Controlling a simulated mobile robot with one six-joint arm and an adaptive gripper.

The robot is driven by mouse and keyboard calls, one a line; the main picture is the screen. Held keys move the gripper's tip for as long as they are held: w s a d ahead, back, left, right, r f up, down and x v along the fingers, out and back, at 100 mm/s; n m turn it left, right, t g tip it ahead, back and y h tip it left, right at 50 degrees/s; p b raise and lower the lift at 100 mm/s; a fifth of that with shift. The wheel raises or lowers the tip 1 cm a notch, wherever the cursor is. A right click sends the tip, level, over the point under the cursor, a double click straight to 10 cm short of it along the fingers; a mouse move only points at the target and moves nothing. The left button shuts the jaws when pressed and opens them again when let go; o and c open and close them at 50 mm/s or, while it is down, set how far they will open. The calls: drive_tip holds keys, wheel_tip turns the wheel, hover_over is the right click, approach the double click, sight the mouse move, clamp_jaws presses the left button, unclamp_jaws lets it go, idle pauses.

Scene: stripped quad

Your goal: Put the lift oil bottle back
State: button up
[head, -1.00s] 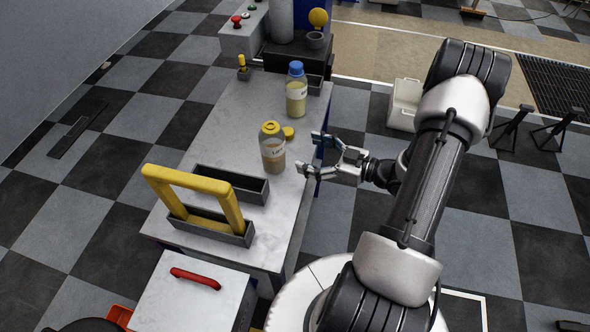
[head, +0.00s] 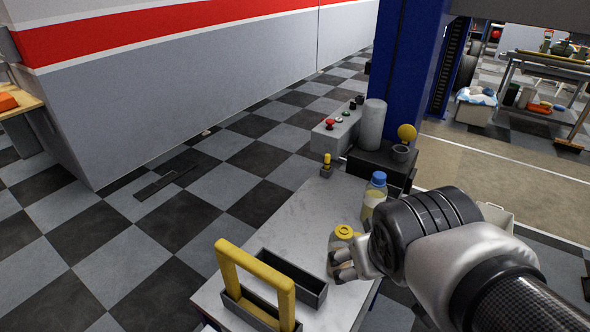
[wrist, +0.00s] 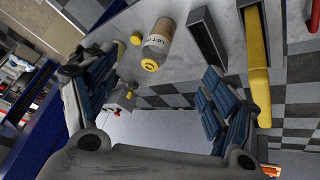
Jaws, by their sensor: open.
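The lift oil bottle, clear with a yellow cap and amber contents, stands on the light bench; its cap (head: 344,231) shows in the head view. My gripper (wrist: 155,95) is open and empty, with blue-padded fingers spread wide. In the head view my gripper (head: 345,265) is close beside the bottle's lower part, and my arm hides much of it. I cannot tell if they touch. An empty grey tray (head: 312,290) lies left of the bottle.
A blue-capped bottle (head: 375,190) stands behind, partly hidden by my arm. A yellow handle frame (head: 228,268) stands in another grey tray. A control box (head: 328,140) and a grey cylinder (head: 372,125) are at the far end.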

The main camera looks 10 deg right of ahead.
drive_tip(key=s+a+g+y, duration=0.1)
drive_tip(key=s+a+y, duration=0.1)
drive_tip(key=s+a, duration=0.3)
drive_tip(key=shift+s+a+f, duration=0.25)
drive_tip(key=shift+s+a, duration=0.15)
drive_tip(key=shift+s, duration=0.65)
